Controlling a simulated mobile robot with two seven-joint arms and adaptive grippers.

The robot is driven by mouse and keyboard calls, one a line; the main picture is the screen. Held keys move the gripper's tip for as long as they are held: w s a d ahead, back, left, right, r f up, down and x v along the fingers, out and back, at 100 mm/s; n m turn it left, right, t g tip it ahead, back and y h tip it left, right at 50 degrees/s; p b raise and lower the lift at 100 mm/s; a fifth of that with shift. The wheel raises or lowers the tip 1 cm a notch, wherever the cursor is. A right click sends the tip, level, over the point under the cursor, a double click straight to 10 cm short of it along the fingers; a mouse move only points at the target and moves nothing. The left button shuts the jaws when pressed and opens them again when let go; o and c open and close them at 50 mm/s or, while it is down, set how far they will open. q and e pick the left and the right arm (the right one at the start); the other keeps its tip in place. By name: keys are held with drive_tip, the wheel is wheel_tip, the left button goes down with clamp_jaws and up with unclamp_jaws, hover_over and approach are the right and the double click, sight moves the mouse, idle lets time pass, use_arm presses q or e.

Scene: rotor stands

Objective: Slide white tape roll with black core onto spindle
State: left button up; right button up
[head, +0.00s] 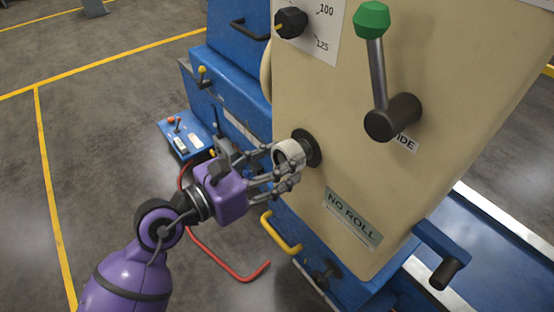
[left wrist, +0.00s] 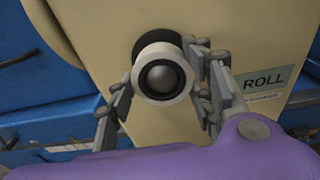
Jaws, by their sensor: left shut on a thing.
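The white tape roll (head: 284,149) is in the fingers of my left gripper (head: 278,168), against the front of the beige machine. In the left wrist view the roll (left wrist: 143,91) faces me as a white ring with a black core, between the gripper's fingers (left wrist: 165,78). A rounded grey end of the spindle (left wrist: 164,77) shows inside the core, so the roll appears to be around the spindle. A dark round flange (head: 312,146) sits right behind the roll. How far on the roll sits is hard to tell. My right gripper is not in view.
The beige machine housing (head: 400,185) carries a green-knobbed lever (head: 378,70), a black dial (head: 291,22) and a "NO ROLL" label (head: 352,217). A yellow handle (head: 280,236) is below the gripper. A blue control box (head: 187,138) stands to the left.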

use_arm(q)
drive_tip(key=shift+w+d, duration=0.15)
drive_tip(key=shift+d, duration=0.05)
drive_tip(key=shift+w+d+p, duration=0.35)
drive_tip(key=shift+w+d, duration=0.05)
drive_tip(key=shift+d, duration=0.2)
drive_tip(key=shift+d, duration=0.1)
idle(0.4)
drive_tip(key=o, duration=1.2)
drive_tip(key=shift+c, duration=0.2)
drive_tip(key=shift+f, duration=0.1)
drive_tip(key=o, duration=0.5)
